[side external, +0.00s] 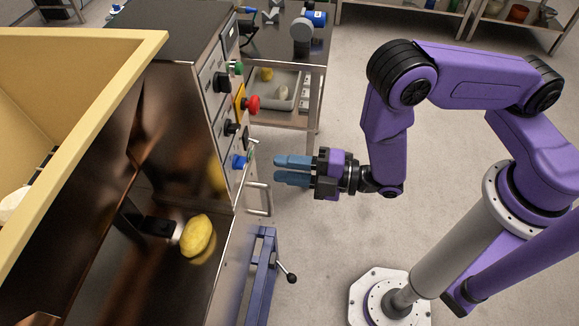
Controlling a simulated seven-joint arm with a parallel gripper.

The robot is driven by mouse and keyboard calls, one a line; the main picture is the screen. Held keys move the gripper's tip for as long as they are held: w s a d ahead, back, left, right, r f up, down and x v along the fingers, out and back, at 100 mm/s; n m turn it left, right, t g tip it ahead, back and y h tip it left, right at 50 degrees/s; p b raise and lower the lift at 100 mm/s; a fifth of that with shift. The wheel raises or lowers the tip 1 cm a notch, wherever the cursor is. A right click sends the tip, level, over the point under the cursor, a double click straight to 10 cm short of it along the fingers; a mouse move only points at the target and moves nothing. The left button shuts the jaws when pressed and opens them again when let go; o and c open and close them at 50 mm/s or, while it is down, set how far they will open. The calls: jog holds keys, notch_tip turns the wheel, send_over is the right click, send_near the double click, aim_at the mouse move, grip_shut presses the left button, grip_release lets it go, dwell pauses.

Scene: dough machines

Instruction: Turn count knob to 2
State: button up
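The machine's control panel (211,88) faces right in the side external view. It carries a black knob (221,82) high up, another black knob (232,127) lower down and a blue knob (240,161) near the bottom. The labels are too small to read, so I cannot tell which is the count knob or where it points. My gripper (276,169) is in the air to the right of the blue knob, its blue fingers pointing left at the panel. The fingers are a little apart with nothing between them, and they do not touch the panel.
A red mushroom button (252,103) on a yellow plate and a green button (237,67) stick out near the knobs. A metal handle (265,200) juts out below. A yellow lump (198,236) lies inside the machine. Floor around my gripper is clear.

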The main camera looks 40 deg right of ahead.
aim_at(245, 163)
jog(key=x, duration=0.6)
jog(key=shift+a, duration=0.2)
jog(key=shift+w+r, duration=0.1)
jog(key=shift+w, duration=0.05)
grip_shut()
jog(key=m, duration=0.6)
jog(key=shift+m, duration=0.3)
jog(key=shift+c, duration=1)
grip_release()
jog(key=shift+m, duration=0.4)
jog(key=shift+o, duration=1)
jog(key=shift+d, duration=0.1)
jog(key=shift+v, duration=3)
